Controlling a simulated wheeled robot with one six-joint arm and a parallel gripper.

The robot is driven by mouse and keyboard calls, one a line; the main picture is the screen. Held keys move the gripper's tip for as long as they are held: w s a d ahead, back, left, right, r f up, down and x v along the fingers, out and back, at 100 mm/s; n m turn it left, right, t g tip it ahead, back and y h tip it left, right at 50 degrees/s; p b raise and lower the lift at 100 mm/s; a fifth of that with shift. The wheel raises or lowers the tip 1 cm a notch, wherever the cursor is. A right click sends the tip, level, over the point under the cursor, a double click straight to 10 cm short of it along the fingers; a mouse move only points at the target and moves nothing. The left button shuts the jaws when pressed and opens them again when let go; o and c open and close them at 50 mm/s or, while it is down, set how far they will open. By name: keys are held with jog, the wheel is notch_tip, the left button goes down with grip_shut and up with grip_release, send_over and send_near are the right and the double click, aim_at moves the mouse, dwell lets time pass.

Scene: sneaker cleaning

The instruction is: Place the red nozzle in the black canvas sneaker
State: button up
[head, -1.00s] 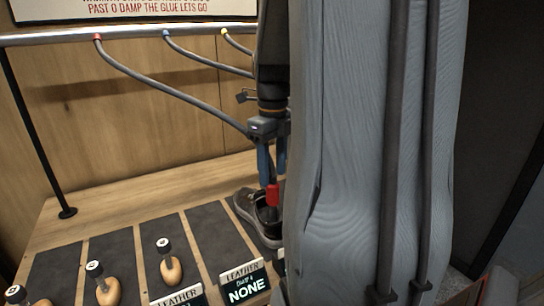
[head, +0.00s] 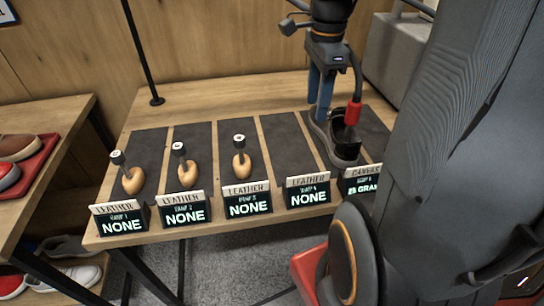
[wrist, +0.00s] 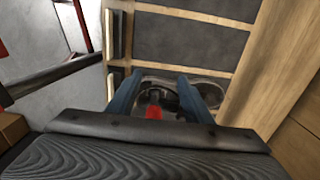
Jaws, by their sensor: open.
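The black canvas sneaker (head: 344,151) sits on the dark mat at the right end of the bench, behind the sign reading CANVAS. The red nozzle (head: 353,113) hangs upright on a grey hose, with its lower end at the sneaker's opening. Whether it touches the inside is hidden. My gripper (head: 319,108) is over the sneaker, its blue fingers pointing down, just left of the nozzle in the head view. In the wrist view the open fingers (wrist: 160,98) stand apart over the sneaker (wrist: 208,92), and the nozzle (wrist: 154,112) shows between them.
Several wooden shoe forms, such as one on the third mat (head: 241,165), stand left of the sneaker. LEATHER signs (head: 247,200) line the front edge. A shoe shelf (head: 65,130) is at left. A grey box (head: 397,55) stands behind at right. The fourth mat (head: 290,150) is bare.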

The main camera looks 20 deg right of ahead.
jog(key=s+a+f+n, duration=0.2)
jog(key=a+f+n, duration=0.3)
jog(key=n, duration=0.5)
jog(key=s+a+f+n, duration=0.2)
jog(key=a+f+n, duration=0.3)
jog(key=a+n, duration=0.4)
jog(key=shift+s+a+n, duration=0.15)
jog(key=shift+s+n, duration=0.2)
jog(key=shift+n, duration=0.65)
jog(key=shift+r, duration=0.15)
